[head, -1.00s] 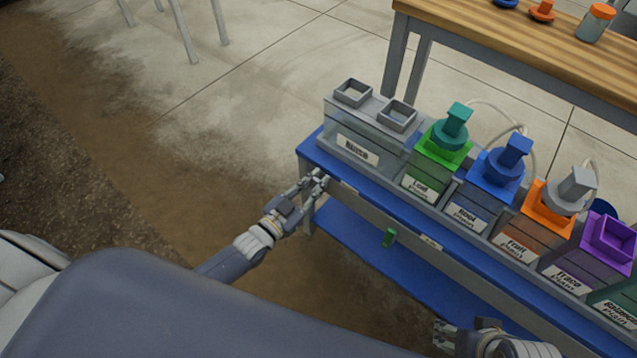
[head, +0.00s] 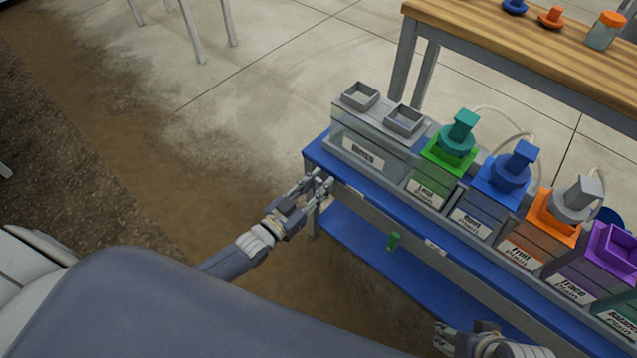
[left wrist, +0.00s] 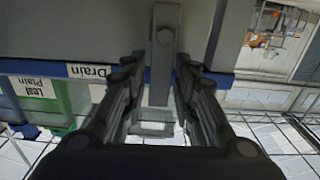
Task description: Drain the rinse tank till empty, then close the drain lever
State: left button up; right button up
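The rinse tank (head: 385,152) is a pale, partly see-through box with a "Rinse" label and two square openings on top, at the left end of the blue bench. Its liquid level cannot be made out. The drain lever (left wrist: 162,70) is a grey bar hanging down in the left wrist view, beside a "Drain" label (left wrist: 88,71). My left gripper (head: 322,183) is at the bench's front left corner. In the left wrist view its fingers (left wrist: 158,75) are apart, one on each side of the lever. My right gripper (head: 440,335) is at the bottom edge, partly cut off.
Tanks with green, blue (head: 500,178), orange and purple tops stand in a row right of the rinse tank. A small green piece (head: 393,241) hangs below the bench front. A wooden table (head: 520,50) stands behind.

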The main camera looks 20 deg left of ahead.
pick_arm(q)
jog(key=v, duration=1.2)
jog(key=shift+r, duration=0.1)
dwell(0.4)
